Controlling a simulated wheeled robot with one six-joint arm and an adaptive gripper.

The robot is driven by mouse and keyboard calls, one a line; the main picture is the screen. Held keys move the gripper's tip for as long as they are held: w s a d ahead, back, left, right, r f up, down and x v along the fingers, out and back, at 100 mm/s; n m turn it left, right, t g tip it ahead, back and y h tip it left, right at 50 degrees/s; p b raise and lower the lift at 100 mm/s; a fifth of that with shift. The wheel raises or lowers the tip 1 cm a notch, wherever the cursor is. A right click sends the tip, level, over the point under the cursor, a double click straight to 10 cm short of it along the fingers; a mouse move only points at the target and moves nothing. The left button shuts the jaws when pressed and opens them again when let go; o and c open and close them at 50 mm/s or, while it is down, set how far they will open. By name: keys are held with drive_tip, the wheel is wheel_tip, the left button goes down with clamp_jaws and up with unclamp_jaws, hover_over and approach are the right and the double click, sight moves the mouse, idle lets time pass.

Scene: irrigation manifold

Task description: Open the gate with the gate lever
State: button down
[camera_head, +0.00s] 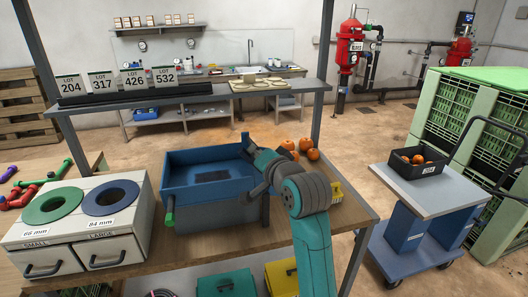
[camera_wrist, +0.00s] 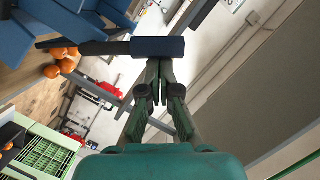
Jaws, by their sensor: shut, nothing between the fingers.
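The blue bin (camera_head: 180,192) stands on the wooden bench, with a dark patch on its floor. In the wrist view, a lever with a blue grip (camera_wrist: 160,47) on a dark bar (camera_wrist: 90,47) reaches across from the left; it looks like the gate lever. My gripper (camera_wrist: 159,64) is shut and empty, its fingertips right at the grip's lower edge; I cannot tell whether they touch. In the head view, my gripper (camera_head: 254,158) is at the bin's right side, mostly hidden by my wrist. A blue upright piece (camera_head: 245,141) shows beside it. The gate itself is not clearly visible.
A green handle (camera_head: 169,211) sticks out at the bin's front left. Oranges (camera_head: 306,146) lie on the bench behind my wrist. A sizing box (camera_head: 82,222) with two round holes stands left. A trolley (camera_head: 425,185) with a black crate (camera_head: 416,166) stands right.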

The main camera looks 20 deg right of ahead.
drive_tip(key=shift+a+f+n+h, duration=0.15)
drive_tip(key=shift+a+f+n, duration=0.1)
drive_tip(key=shift+a+n, duration=0.35)
drive_tip(key=shift+a+f+n+h, duration=0.2)
drive_tip(key=shift+a+n, duration=0.25)
drive_tip(key=shift+n, duration=0.15)
drive_tip(key=shift+a+f+n+g+h, duration=0.2)
drive_tip(key=shift+a+f+n+h, duration=0.2)
drive_tip(key=shift+a+f+n, duration=0.6)
drive_tip(key=shift+a+f+n+g+h, duration=0.2)
drive_tip(key=shift+a+f+n+h, duration=0.25)
drive_tip(key=shift+f+n, duration=0.55)
drive_tip(key=shift+a, duration=0.1)
drive_tip(key=shift+s, duration=0.1)
drive_tip(key=v, duration=1.2)
drive_tip(key=shift+r, duration=0.15)
